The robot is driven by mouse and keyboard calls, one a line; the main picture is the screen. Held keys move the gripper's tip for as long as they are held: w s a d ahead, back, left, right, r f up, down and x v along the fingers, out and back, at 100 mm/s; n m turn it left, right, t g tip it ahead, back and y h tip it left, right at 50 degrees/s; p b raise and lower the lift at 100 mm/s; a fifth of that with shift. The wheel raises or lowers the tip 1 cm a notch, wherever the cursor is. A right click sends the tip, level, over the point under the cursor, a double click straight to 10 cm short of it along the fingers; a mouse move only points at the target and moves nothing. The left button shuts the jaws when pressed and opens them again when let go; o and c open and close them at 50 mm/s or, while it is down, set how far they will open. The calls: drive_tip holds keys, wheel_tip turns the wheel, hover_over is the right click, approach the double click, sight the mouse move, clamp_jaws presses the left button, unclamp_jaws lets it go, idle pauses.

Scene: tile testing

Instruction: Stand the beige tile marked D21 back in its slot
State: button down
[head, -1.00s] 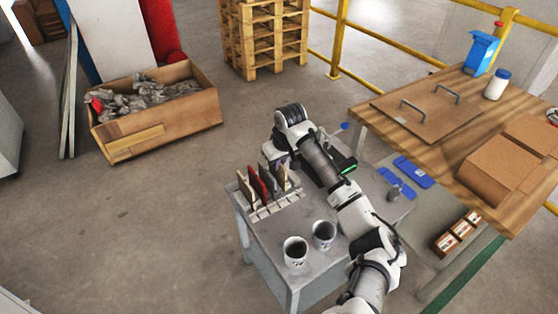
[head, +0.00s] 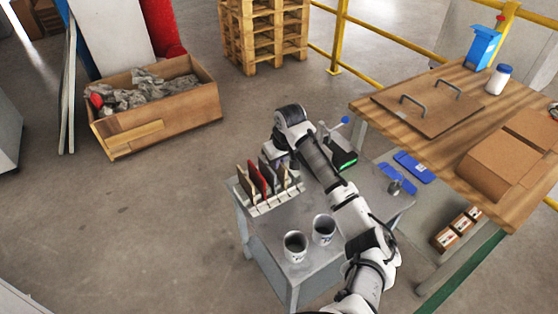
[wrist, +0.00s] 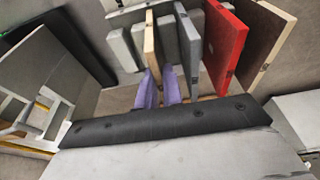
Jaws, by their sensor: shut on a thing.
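A slotted rack (head: 275,205) holds tiles standing on edge on the grey table. The wrist view shows the beige tile (wrist: 151,45) nearly edge-on and upright, with my gripper's purple fingers (wrist: 160,90) closed at its near end. In the head view my gripper (head: 283,168) is at the right end of the tile row, partly hidden by my arm. A dark grey tile (wrist: 187,48), a red tile (wrist: 222,45) and a brown tile (wrist: 262,45) stand to the right of the beige one in the wrist view. The D21 mark is not readable. Whether the beige tile's foot sits in a slot is hidden.
A dark device with a green light (head: 347,164) is right of my gripper. A wooden workbench (head: 440,135) stands to the right. A crate of scrap (head: 165,118) is on the floor behind left.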

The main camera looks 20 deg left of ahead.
drive_tip(key=c, duration=1.5)
unclamp_jaws()
